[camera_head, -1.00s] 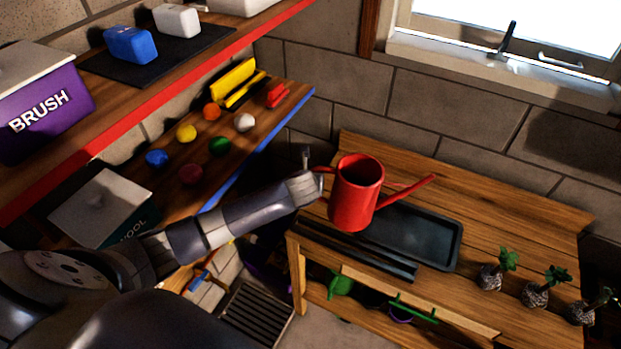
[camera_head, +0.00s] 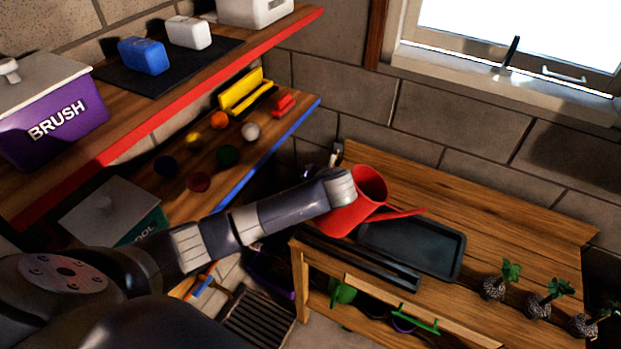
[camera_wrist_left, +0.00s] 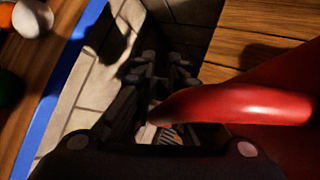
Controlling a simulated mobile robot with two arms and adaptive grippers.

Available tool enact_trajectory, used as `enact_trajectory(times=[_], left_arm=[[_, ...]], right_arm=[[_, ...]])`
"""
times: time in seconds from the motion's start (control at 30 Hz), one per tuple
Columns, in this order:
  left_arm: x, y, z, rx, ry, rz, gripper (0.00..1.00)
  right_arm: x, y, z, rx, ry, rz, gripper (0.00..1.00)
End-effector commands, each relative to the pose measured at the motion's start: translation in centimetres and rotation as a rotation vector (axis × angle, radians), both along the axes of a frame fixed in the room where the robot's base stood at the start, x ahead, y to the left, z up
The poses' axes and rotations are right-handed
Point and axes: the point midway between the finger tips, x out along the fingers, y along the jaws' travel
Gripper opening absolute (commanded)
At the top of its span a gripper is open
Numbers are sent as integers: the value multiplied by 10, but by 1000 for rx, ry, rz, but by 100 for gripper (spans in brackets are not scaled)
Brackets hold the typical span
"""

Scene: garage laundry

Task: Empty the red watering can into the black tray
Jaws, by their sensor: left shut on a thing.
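The can's top opening faces up and right. The black tray lies flat on the wooden bench, and its left part is partly hidden by the can. No contents or flow from the spout can be made out. My left gripper is shut on the can's handle, largely hidden behind my wrist in the head view. In the left wrist view, the red handle (camera_wrist_left: 240,104) runs between the fingers of my left gripper (camera_wrist_left: 167,80). My right gripper is not in view.
Potted plants (camera_head: 540,302) stand at the bench's right front. Dark strips (camera_head: 355,258) lie in front of the tray. At left, shelves hold a purple BRUSH box (camera_head: 55,122), coloured balls (camera_head: 228,155) and a yellow item (camera_head: 243,88). The bench (camera_head: 470,218) behind the tray is clear.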

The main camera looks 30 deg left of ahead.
Motion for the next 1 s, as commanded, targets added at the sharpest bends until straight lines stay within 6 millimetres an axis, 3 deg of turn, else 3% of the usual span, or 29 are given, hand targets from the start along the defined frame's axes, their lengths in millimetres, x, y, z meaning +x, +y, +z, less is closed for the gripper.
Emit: enact_trajectory(times=[0.03,0.6,1.0], left_arm=[[4,-4,8,19,-3,2,0],[13,-27,41,296,113,2,0],[23,-50,55,423,168,1,0]], right_arm=[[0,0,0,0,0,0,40],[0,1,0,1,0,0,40],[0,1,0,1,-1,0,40]])
